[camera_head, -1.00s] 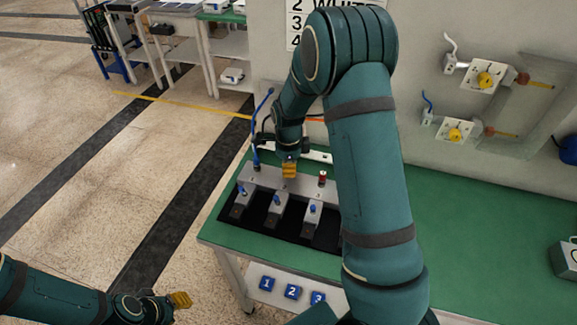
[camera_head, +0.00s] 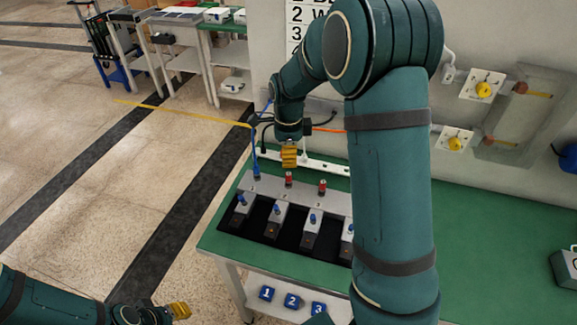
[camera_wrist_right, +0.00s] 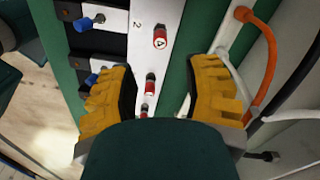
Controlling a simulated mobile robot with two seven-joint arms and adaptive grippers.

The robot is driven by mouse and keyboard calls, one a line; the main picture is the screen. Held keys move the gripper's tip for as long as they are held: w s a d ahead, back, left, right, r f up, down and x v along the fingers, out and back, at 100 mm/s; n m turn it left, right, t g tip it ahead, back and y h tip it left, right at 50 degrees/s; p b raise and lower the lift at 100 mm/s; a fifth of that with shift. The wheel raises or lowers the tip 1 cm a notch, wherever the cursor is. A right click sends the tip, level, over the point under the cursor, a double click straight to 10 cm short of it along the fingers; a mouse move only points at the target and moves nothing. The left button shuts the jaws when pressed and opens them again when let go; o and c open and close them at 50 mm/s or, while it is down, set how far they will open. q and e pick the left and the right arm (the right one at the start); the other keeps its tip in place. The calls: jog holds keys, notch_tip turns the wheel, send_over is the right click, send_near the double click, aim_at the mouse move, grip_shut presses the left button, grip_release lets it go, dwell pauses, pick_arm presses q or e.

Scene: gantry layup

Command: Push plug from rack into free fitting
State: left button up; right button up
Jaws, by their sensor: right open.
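A grey manifold (camera_head: 270,186) on the green bench carries several blocks with blue knobs. A blue hose end (camera_head: 256,170) stands in its leftmost visible position. Two upright red-and-metal pieces (camera_head: 289,179) and (camera_head: 322,187) stand to the right of it; I cannot tell which is a plug or a fitting. My right gripper (camera_head: 289,155) is open just above the left red piece, apart from it. In the right wrist view, red pieces (camera_wrist_right: 150,86) show between and beyond the open fingers (camera_wrist_right: 165,100), with nothing held. My left gripper (camera_head: 180,310) is low at the left; its jaw gap is unclear.
Orange and black hoses (camera_wrist_right: 262,60) run beside the right finger. A white strip (camera_head: 320,164) lies behind the manifold. Wall panels with yellow knobs (camera_head: 483,90) are at the right. The bench's right part (camera_head: 490,230) is mostly clear. My right forearm hides the manifold's right end.

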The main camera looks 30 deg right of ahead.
jog(key=shift+r, duration=1.4)
